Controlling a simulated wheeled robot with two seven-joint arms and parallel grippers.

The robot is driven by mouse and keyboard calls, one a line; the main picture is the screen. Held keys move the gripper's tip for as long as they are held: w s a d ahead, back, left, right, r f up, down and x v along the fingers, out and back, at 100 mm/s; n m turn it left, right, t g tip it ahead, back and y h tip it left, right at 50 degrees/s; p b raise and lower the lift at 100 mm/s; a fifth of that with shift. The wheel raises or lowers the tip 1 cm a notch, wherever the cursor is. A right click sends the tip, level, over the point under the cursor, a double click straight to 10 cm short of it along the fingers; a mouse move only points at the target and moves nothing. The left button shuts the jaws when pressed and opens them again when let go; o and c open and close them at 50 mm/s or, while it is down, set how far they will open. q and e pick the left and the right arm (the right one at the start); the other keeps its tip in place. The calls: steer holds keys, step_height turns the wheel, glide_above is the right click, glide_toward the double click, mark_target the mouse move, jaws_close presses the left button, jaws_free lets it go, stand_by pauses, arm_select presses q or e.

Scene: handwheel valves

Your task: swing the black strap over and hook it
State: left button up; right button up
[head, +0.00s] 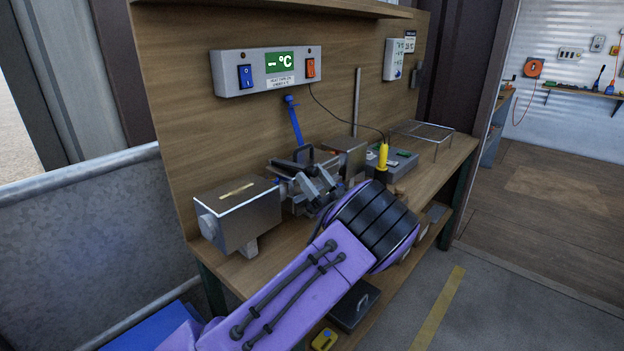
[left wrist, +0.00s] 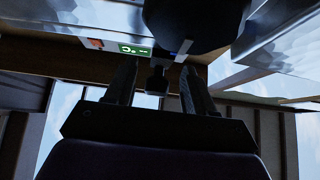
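My left gripper (head: 312,182) is over the bench, among the grey metal parts of a clamp-like fixture (head: 298,205). In the left wrist view the two fingers (left wrist: 160,88) stand apart, so it is open. A small dark block (left wrist: 157,80) shows between the fingers, with gaps on both sides; I cannot tell if it is the strap. A black bar-like piece (head: 291,165), perhaps the black strap, lies at the back of the fixture, just beyond the fingers. My wrist and forearm hide the front of the fixture. No hook can be made out. My right gripper is not in view.
A grey metal box (head: 237,215) with a slot stands left of the fixture. A blue lever (head: 294,122) rises behind it, below the wall display panel (head: 265,71). A yellow-handled tool (head: 382,157) and a grey device (head: 392,162) stand right. A wire rack (head: 422,131) is farther right.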

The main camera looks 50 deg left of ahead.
arm_select(q)
steer(key=shift+d+f, duration=0.15)
steer(key=shift+d, duration=0.15)
steer(key=w+d+b, duration=0.2)
steer(key=d, duration=1)
steer(key=shift+f, duration=0.25)
